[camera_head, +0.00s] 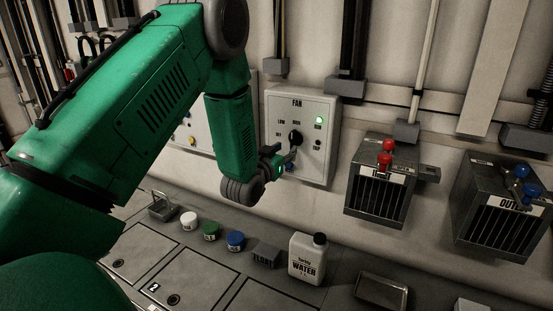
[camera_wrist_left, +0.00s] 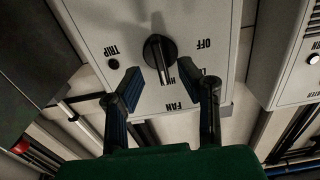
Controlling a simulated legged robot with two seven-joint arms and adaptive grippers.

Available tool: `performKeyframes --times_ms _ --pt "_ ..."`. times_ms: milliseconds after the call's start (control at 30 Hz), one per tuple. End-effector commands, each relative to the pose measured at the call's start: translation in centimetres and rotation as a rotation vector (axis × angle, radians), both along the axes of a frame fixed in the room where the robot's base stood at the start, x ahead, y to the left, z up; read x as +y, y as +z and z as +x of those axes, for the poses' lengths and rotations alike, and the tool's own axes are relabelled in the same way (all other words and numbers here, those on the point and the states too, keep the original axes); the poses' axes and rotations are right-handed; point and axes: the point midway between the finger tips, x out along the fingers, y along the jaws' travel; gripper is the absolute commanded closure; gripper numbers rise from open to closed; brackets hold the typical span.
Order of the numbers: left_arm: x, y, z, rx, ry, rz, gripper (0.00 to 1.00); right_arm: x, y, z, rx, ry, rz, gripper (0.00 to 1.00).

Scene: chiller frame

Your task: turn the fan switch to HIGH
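The FAN panel (camera_head: 310,102) is a pale box on the wall, and it shows upside down in the wrist view (camera_wrist_left: 120,25). Its black rotary switch (camera_head: 295,137) sits mid-panel and is clear in the wrist view (camera_wrist_left: 158,52). The knob's long grip is slightly tilted there; its exact setting is hard to read. OFF is legible, other labels are partly hidden. My left gripper (camera_head: 285,160) is at the panel's lower left in the head view. In the wrist view its fingers (camera_wrist_left: 170,88) are apart, empty, with the knob beyond the gap. My right gripper is not in view.
A green lamp (camera_head: 318,120) glows on the panel. Grey vented boxes with red handles (camera_head: 375,205) and blue handles (camera_head: 500,215) stand to the right. A WATER jug (camera_head: 307,260) and several small jars stand on the bench below. Another panel (camera_wrist_left: 295,60) is beside the FAN panel.

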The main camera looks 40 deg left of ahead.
Motion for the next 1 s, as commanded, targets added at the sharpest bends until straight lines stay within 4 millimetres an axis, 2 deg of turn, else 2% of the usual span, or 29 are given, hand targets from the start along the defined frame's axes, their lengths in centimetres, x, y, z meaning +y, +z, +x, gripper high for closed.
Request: performKeyframes --times_ms 33,200,400,1000 --pt "-0.3 0.0 -1.1 0.003 0.000 -0.002 0.68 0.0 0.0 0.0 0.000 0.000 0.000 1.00" --pt "-1.3 -0.2 -4.2 0.005 0.000 -0.004 0.68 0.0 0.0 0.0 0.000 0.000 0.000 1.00" --pt "-1.8 -0.3 -6.1 0.005 0.000 -0.004 0.68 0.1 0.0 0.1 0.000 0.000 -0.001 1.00" --pt "-1.9 -0.3 -6.4 0.003 0.000 -0.003 0.68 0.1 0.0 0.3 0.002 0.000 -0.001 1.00"
